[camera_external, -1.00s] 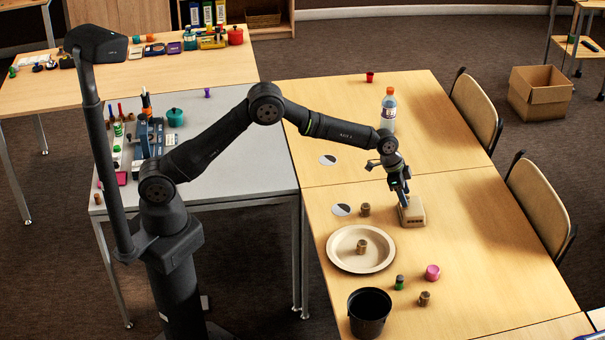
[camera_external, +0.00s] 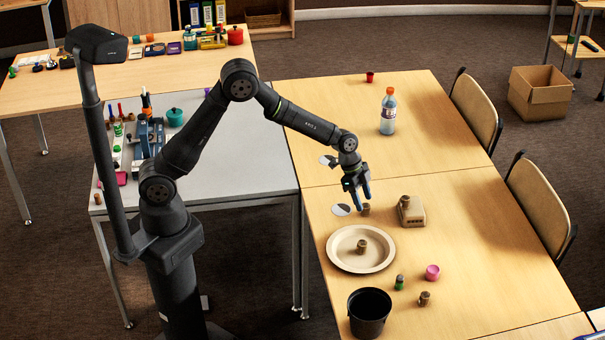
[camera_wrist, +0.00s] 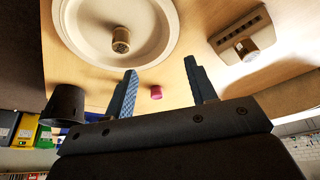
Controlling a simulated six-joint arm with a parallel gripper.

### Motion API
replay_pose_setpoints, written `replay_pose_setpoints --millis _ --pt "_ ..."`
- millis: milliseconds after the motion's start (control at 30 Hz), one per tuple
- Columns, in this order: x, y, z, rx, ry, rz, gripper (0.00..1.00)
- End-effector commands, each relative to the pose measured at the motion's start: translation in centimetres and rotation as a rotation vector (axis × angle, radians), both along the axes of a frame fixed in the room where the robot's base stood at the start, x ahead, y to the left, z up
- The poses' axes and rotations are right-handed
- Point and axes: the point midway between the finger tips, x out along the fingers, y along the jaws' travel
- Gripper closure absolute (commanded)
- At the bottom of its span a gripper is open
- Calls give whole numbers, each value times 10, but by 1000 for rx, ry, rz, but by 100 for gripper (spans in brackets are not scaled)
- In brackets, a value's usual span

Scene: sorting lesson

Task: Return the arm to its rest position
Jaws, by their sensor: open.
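My gripper (camera_external: 357,192) is open and empty above the wooden table (camera_external: 470,240). In the external view it is above and behind the beige plate (camera_external: 342,263), near a small brown cylinder (camera_external: 366,210) on the table. The wrist view shows its two blue fingers (camera_wrist: 160,92) spread apart with nothing between them. The plate holds one brown cylinder (camera_external: 361,246), which also shows in the wrist view (camera_wrist: 121,40). A beige block (camera_external: 413,215) to the right of my gripper carries another brown cylinder (camera_external: 405,202) on its top.
A black bucket (camera_external: 369,315) stands at the near edge of the table. A pink cylinder (camera_external: 432,272), a green-based piece (camera_external: 399,283) and a brown cylinder (camera_external: 424,298) lie right of it. A bottle (camera_external: 388,112) and a red cup (camera_external: 369,77) stand farther back.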

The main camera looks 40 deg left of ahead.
Motion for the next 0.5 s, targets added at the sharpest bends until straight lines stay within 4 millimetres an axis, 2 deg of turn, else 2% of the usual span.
replay_pose_setpoints --millis 500 --pt "-51 86 -17 -12 -12 -162 49"
